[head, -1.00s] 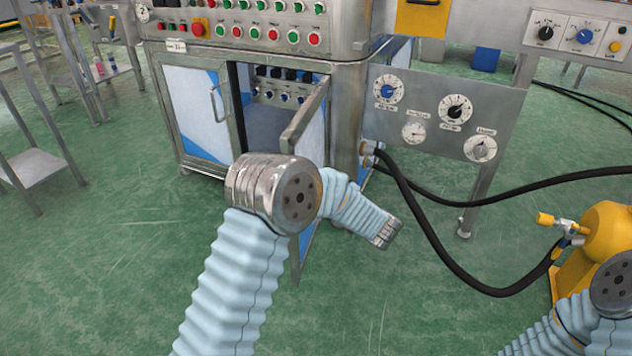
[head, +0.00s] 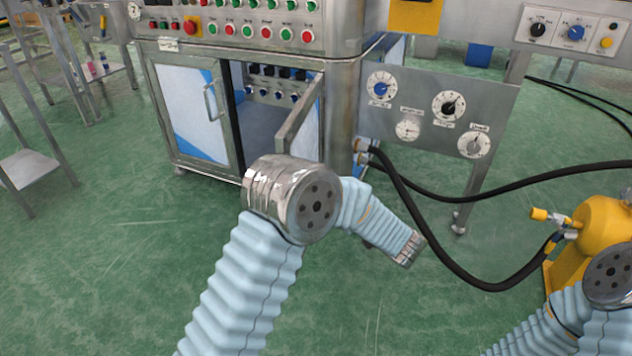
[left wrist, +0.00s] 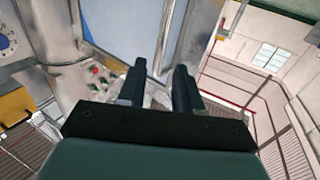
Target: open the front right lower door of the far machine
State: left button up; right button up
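The far machine (head: 345,105) has a lower right door (head: 303,122) that stands open, swung outward with its blue and white panel seen at an angle. The lower part of this door is hidden behind my left arm. The lower left door (head: 190,110) is shut and has a bar handle (head: 212,100). My left gripper (left wrist: 158,88) shows in the left wrist view with its two dark fingers apart, in front of a blue panel with a grey edge bar (left wrist: 166,35). Whether the fingers touch it I cannot tell. In the head view this gripper is hidden. My right gripper is out of view.
A gauge panel (head: 425,125) stands right of the door, with black hoses (head: 440,240) looping from beside it toward a yellow tank (head: 600,228). A metal stand (head: 25,170) is at the left. The green floor before the left door is clear.

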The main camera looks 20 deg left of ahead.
pick_arm(q)
jog(key=v, duration=0.6)
jog(key=shift+d, duration=0.15)
jog(key=shift+s, duration=0.1)
jog(key=w+a+f+m+t+h+p, duration=0.2)
jog(key=f+m+h, duration=0.1)
jog(key=f+h, duration=0.15)
jog(key=w+a+f+m+t+h+p, duration=0.1)
jog(key=w+a+f+m+h+p, duration=0.15)
jog(key=f, duration=0.25)
jog(key=s+f+m+g+h+p, duration=0.1)
jog(key=s+f+m+g+h, duration=0.15)
jog(key=f+h, duration=0.35)
jog(key=s+d+f+m+g+h+p, duration=0.1)
jog(key=s+f+g+h, duration=0.2)
jog(key=s, duration=1)
jog(key=s+d+f+m+g+h+p, duration=0.1)
jog(key=s+f+g, duration=0.5)
jog(key=s, duration=0.7)
jog(key=d+h+p, duration=0.1)
jog(key=h, duration=0.1)
jog(key=shift+f+h, duration=0.3)
